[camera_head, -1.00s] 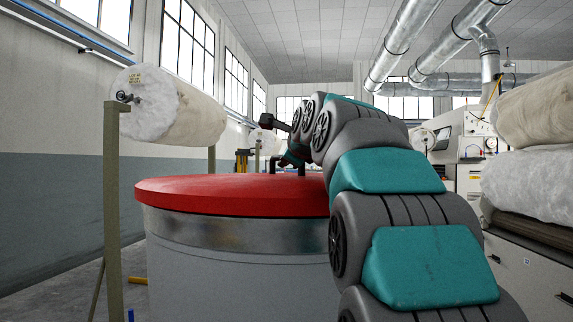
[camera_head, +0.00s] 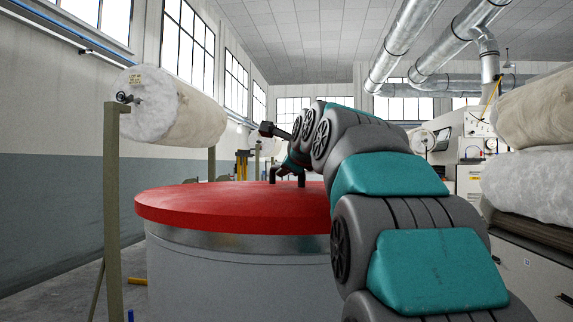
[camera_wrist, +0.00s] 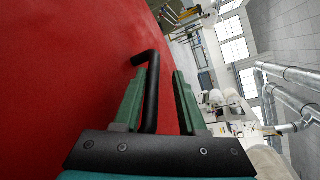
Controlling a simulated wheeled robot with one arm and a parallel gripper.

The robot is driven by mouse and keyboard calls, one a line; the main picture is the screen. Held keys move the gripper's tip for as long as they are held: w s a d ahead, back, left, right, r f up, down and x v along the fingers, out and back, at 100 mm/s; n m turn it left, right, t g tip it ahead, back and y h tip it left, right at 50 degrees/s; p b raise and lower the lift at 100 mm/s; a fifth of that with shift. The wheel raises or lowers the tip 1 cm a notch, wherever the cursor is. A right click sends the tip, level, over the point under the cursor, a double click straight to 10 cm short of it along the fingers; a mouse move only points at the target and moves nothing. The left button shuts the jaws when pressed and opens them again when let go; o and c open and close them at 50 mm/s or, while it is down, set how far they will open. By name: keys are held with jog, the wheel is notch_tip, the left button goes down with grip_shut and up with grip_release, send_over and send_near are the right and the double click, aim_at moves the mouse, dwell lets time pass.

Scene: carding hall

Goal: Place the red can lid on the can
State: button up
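The red can lid (camera_head: 220,205) lies level over the large grey can (camera_head: 235,285) in the head view. A strip of the can's metal rim shows below the lid's edge; I cannot tell whether the lid rests fully on it. My arm hides the lid's right side. In the wrist view the red lid (camera_wrist: 60,70) fills the left, with its black bent handle (camera_wrist: 151,95) standing on it. My gripper (camera_wrist: 160,85) is at the handle, its green fingers apart. The handle lies between them, close to the left finger, with a gap to the right one.
A large white fibre roll (camera_head: 175,108) hangs on a stand with an olive post (camera_head: 112,210) left of the can. Stacked rolls (camera_head: 535,185) and machinery stand at the right. A wall runs along the left, with some bare floor beside it.

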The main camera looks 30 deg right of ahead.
jog(key=shift+o, duration=0.9)
jog(key=shift+r, duration=0.1)
jog(key=shift+s+r, duration=0.15)
jog(key=shift+r, duration=0.6)
jog(key=v, duration=1.1)
jog(key=shift+s+b, duration=0.35)
jog(key=shift+b, duration=0.05)
